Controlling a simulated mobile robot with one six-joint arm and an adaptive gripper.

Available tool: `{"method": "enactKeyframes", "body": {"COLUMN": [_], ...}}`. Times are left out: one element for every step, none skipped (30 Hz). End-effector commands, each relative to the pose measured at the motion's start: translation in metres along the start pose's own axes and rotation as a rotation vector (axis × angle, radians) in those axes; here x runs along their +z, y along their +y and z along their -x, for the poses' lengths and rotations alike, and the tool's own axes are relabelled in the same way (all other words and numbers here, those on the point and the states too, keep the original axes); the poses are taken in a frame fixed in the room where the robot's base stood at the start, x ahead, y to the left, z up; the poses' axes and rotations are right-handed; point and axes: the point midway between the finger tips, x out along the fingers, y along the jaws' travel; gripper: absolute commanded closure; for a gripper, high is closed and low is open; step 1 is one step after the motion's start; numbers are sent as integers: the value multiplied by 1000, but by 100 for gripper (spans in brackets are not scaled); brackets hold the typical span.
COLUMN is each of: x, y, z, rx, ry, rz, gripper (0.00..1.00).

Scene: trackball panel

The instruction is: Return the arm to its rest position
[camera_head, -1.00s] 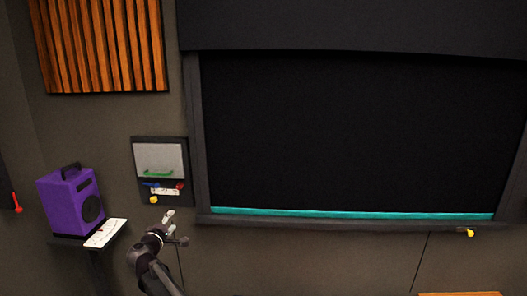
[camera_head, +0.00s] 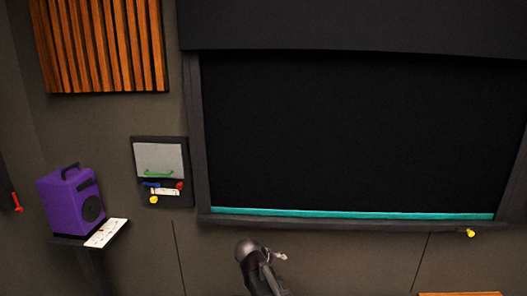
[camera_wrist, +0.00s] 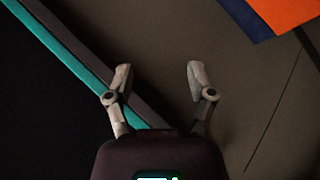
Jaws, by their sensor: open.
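My gripper (camera_head: 280,256) is low in the head view, in front of the wall below the large dark screen, right of the wall panel. In the wrist view my gripper (camera_wrist: 158,80) is open, its two fingers apart with nothing between them. The wall panel (camera_head: 146,194) has a grey plate with a green handle (camera_head: 158,173), a blue part (camera_head: 151,184), a red part (camera_head: 180,185) and a yellow ball-like part (camera_head: 154,199). My gripper is apart from the panel.
A purple speaker (camera_head: 66,204) stands on a small shelf at the left, beside a white paper (camera_head: 106,233). A large dark screen (camera_head: 350,130) with a teal strip (camera_head: 350,214) fills the right. A yellow knob (camera_head: 470,233) sits below it. The wall around my gripper looks clear.

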Motion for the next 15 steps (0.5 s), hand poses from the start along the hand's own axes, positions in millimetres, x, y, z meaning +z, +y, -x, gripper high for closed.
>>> {"method": "enactKeyframes", "body": {"x": [24, 35, 49, 60, 70, 84, 94, 104, 118, 127, 136, 149, 158, 166, 177], "y": [6, 7, 10, 10, 12, 13, 14, 14, 14, 14, 15, 14, 14, 14, 13], "z": [-6, -10, -14, -16, -18, -20, -22, -23, -24, -24, -25, -24, -24, -23, -21], "rx": [-39, -64, -98, -124, -149, -183, -209, -236, -270, -297, -324, -359, -387, -413, -448], "ry": [-40, -61, -91, -111, -133, -158, -179, -197, -223, -240, -259, -281, -298, -314, -333], "rz": [-37, -57, -84, -103, -124, -150, -170, -189, -215, -235, -254, -280, -299, -317, -340], "gripper": [30, 30, 30, 30, 30, 30, 30, 30, 30, 30, 30, 30, 30, 30, 30]}}
